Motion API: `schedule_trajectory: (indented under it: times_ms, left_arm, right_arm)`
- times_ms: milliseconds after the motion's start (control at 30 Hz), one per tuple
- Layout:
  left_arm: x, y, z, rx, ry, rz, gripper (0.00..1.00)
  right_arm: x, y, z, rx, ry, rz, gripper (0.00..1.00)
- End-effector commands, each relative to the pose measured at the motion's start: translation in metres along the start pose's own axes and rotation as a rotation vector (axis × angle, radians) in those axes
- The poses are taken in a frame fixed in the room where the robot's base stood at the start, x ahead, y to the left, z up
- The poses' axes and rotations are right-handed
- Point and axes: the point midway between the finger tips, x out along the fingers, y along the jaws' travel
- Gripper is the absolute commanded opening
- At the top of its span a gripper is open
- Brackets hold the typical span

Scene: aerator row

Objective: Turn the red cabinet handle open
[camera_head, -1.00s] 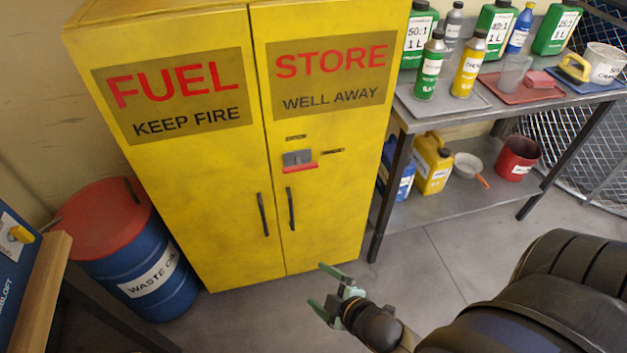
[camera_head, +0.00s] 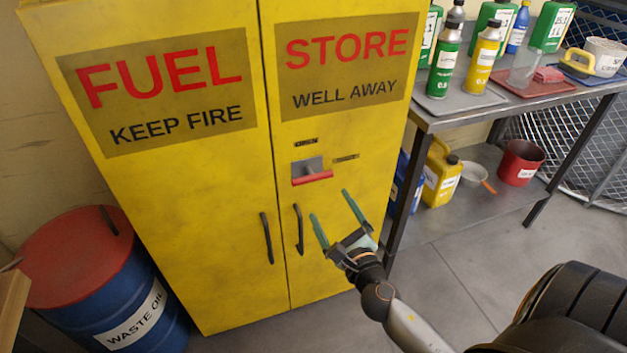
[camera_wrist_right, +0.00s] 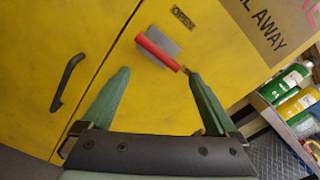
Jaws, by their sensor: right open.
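The yellow fuel cabinet (camera_head: 215,190) stands upright with both doors shut. The red handle (camera_head: 313,178) lies about level on a grey plate (camera_head: 307,165) on the right door. In the right wrist view the red handle (camera_wrist_right: 157,52) shows ahead, between and beyond the fingertips. My right gripper (camera_head: 331,205) is open and empty, below and a little right of the handle in the head view, apart from it. In the right wrist view its green fingers (camera_wrist_right: 158,75) are spread wide. My left gripper is not in view.
Black pull bars (camera_head: 299,229) sit below the handle. A waste oil drum (camera_head: 130,310) stands left of the cabinet. A metal workbench (camera_head: 440,118) with bottles and trays stands close on the right. The floor (camera_head: 450,270) in front of the bench is clear.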

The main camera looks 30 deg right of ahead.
Motion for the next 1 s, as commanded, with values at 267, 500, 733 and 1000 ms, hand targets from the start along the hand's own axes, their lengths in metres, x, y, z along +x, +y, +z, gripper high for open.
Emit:
schedule_trajectory:
  times_ms: [267,500,733,1000]
  left_arm:
    - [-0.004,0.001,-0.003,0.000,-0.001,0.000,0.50]
    - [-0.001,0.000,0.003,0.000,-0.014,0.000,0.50]
    - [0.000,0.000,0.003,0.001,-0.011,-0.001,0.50]
    - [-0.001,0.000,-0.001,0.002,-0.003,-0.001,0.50]
  right_arm:
    - [0.046,-0.002,0.002,0.005,0.000,-0.002,0.94]
    - [0.087,0.000,0.000,0.006,0.001,0.000,0.94]
    - [0.111,0.000,0.000,0.006,0.002,0.000,0.94]
    - [0.116,0.000,0.000,0.008,0.002,0.001,0.94]
